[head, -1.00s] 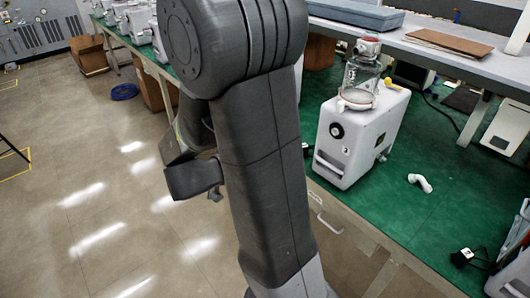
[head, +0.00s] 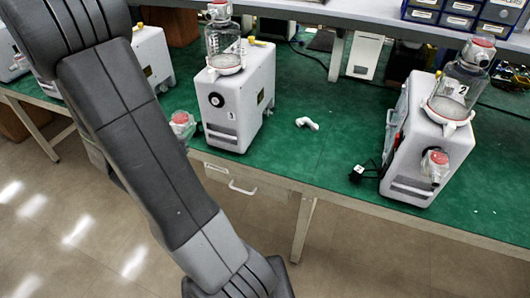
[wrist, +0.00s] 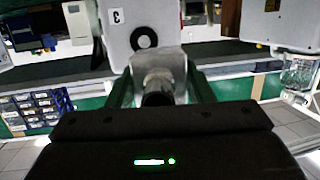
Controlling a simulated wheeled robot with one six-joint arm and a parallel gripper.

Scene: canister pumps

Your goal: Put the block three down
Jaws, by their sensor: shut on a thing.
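My gripper (wrist: 160,92) is shut on a small pale, see-through piece (wrist: 158,62) in the wrist view. A small clear jar with a red cap (head: 182,123) shows beside my arm in the head view and looks like this held piece. My arm hides the gripper there. The white pump marked 3 (head: 238,100) stands upright on the green table, just right of the jar. In the wrist view this pump (wrist: 116,35) appears upside down, straight beyond the held piece. I cannot tell whether the piece touches it.
A white pump marked 2 (head: 425,140) stands at the right with a red-capped jar on its front. A white elbow pipe (head: 307,123) and a black plug (head: 358,174) lie on the green table (head: 290,155). Its front edge is near my arm.

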